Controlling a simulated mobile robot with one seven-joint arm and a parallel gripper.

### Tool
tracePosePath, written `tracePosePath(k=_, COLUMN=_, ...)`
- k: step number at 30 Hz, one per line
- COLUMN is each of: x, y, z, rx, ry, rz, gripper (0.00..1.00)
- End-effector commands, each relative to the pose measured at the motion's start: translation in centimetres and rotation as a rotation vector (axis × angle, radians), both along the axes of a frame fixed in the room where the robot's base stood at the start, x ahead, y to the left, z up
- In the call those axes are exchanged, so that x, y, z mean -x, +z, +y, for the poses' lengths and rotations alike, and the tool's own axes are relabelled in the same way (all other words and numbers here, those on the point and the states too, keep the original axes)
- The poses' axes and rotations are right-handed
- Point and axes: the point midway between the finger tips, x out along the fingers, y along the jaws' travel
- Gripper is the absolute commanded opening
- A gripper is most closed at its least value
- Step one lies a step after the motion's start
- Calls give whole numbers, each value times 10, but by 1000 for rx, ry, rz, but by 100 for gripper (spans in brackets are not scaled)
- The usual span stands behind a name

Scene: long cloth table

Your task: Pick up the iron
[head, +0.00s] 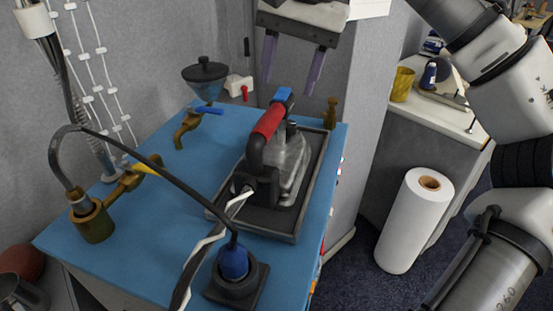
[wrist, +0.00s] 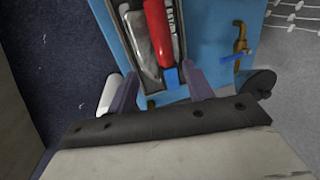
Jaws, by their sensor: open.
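The iron (head: 284,158) has a grey metal body, a red handle and a blue piece at the handle's far end. It rests in a dark tray (head: 317,190) on a blue tabletop (head: 185,170). My gripper (head: 291,88) is open and empty above and behind the iron in the head view. In the wrist view, my gripper (wrist: 158,88) shows two purple fingers apart, with the iron's red handle (wrist: 158,30) and blue end ahead between them. The near end of the iron is cut off in the wrist view.
A black hose (head: 165,172) arches across the tabletop to a blue fitting (head: 233,262). Brass valves (head: 93,220) stand at the left. A small brass fitting (head: 331,113) is behind the tray. A white roll (head: 414,220) stands on the floor at right.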

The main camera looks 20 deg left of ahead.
Motion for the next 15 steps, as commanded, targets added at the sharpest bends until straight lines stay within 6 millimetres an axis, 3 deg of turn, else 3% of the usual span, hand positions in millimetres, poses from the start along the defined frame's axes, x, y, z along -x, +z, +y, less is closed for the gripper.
tracePosePath(k=4, x=0, y=-23, z=4, rx=2, ry=-1, rz=-1, gripper=51)
tracePosePath(k=15, x=4, y=-55, z=18, rx=4, ry=1, rz=-1, gripper=51)
